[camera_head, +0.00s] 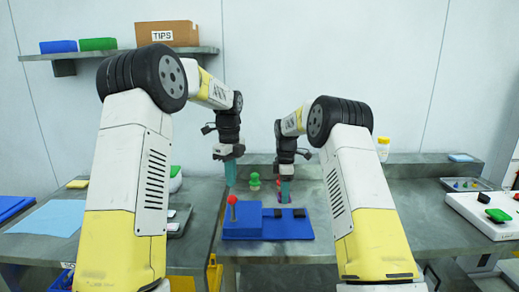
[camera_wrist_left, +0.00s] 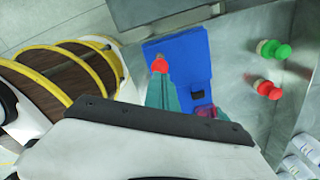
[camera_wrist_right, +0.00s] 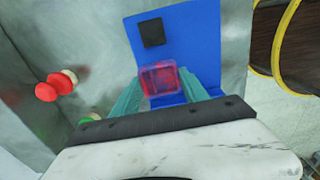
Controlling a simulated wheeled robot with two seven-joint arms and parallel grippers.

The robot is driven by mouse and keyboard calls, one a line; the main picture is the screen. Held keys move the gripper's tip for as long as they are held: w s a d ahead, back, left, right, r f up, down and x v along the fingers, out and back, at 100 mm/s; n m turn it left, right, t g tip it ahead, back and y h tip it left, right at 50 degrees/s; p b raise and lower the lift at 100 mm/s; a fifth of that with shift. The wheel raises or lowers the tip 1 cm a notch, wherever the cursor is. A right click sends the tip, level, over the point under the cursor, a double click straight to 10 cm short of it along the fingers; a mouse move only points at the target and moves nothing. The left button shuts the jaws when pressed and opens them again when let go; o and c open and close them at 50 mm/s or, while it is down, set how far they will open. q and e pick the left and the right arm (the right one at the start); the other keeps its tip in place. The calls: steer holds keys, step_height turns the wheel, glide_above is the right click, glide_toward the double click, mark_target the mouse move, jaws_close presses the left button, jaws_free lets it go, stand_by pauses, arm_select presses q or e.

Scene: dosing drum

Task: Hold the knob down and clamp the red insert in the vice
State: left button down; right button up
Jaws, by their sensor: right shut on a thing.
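A blue fixture (camera_head: 243,232) lies on the bench with a red-topped knob (camera_head: 232,199) at its left and two black vice blocks (camera_head: 299,213) on its right part. My left gripper (camera_head: 231,183) is above the knob, apart from it. Its teal fingers look together and empty; the knob also shows just past their tips in the left wrist view (camera_wrist_left: 160,65). My right gripper (camera_head: 286,198) is shut on the translucent red insert (camera_wrist_right: 160,77) and holds it over the right part of the fixture. In the right wrist view the insert and fingers hide part of the fixture.
A green plug (camera_head: 254,181) and a red plug (camera_wrist_left: 268,90) stand on the bench behind the fixture. A blue cloth (camera_head: 48,217) lies at the left. A white panel with a green button (camera_head: 498,215) is at the far right. Bench right of the fixture looks clear.

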mark_target(232, 202)
arm_select(q)
steer(key=shift+f, duration=0.7)
steer(key=shift+f, duration=0.1)
steer(key=shift+f, duration=1)
steer(key=shift+f, duration=2.95)
arm_select(e)
steer(key=shift+f, duration=2.4)
steer(key=shift+f, duration=0.2)
